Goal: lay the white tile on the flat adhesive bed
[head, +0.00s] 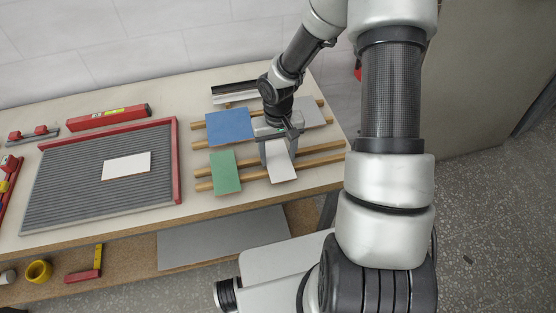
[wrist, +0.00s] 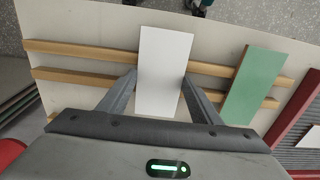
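A white tile (head: 281,161) is at the rack of wooden rails on the right of the bench; it also shows in the wrist view (wrist: 164,62). My gripper (head: 278,140) has one finger against each long side of it and looks shut on it (wrist: 161,76). The tile looks larger than the green tile in the wrist view, so it seems slightly raised; the gap below is hidden. The grey ridged adhesive bed (head: 75,190) lies flat on the left, with red edging. Another white tile (head: 127,165) lies on the bed, right of its middle.
A green tile (head: 225,172), a blue tile (head: 229,127) and a grey tile (head: 308,112) rest on the wooden rails (head: 318,158). A red bar (head: 108,117) lies behind the bed. A yellow roll (head: 38,271) and a square (head: 86,268) lie on the lower shelf.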

